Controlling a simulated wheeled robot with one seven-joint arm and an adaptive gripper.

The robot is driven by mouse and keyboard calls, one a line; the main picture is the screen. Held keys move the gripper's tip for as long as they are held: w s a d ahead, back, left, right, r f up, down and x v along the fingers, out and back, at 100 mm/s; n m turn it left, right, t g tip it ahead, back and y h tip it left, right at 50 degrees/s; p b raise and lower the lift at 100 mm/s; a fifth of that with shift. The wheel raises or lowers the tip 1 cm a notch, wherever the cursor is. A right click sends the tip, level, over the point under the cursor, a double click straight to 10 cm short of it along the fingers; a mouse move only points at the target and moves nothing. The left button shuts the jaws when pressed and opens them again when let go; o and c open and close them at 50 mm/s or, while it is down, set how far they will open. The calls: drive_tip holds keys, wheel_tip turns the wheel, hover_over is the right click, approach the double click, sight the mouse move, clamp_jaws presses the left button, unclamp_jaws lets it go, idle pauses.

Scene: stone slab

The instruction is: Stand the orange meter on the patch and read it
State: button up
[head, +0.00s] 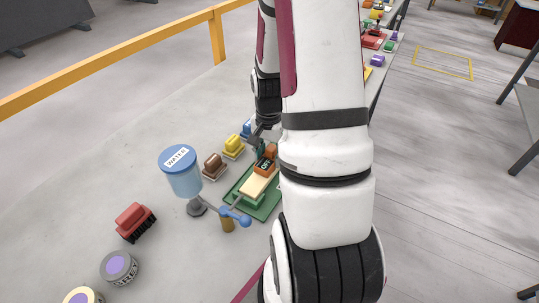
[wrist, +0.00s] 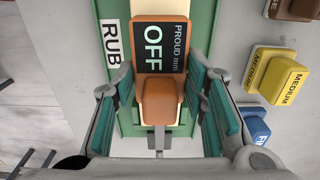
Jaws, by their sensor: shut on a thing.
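The orange meter (wrist: 160,100) has a black face reading OFF, with "PROUD mm" beside it. My gripper (wrist: 162,92) has its teal-padded fingers on either side of the meter's raised orange grip and is shut on it. In the head view the meter (head: 267,160) is at the far end of a cream block (head: 256,187) on a green tray (head: 264,209); my arm hides part of this. I cannot tell whether the meter rests on the cream block or hovers just above it. No distinct patch shows in either view.
A brown block (head: 214,165), a yellow MEDIUM block (head: 233,146) and a blue block (head: 246,128) stand left of the tray.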

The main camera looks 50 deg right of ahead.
sight(269, 150)
drive_tip(key=shift+f, duration=0.15)
drive_tip(key=o, duration=1.2)
drive_tip(key=shift+o, duration=0.2)
wheel_tip(269, 150, up, 12)
drive_tip(key=shift+r, duration=0.1)
drive_tip(key=a+r+n+t+h, duration=0.1)
drive_tip(key=a+r+n+t, duration=0.1)
drive_tip(key=a+r+n, duration=0.75)
drive_tip(key=s+a+r+n+t, duration=0.1)
drive_tip(key=s+a+r+n, duration=0.1)
drive_tip(key=a, duration=0.3)
drive_tip(key=s+a+r+n+t, duration=0.1)
drive_tip(key=s+a+r+n, duration=0.1)
drive_tip(key=a, duration=0.3)
drive_tip(key=s+a+r+n+t+y, duration=0.1)
drive_tip(key=s+a+r+n, duration=0.2)
drive_tip(key=a+r, duration=0.1)
drive_tip(key=shift+a, duration=0.8)
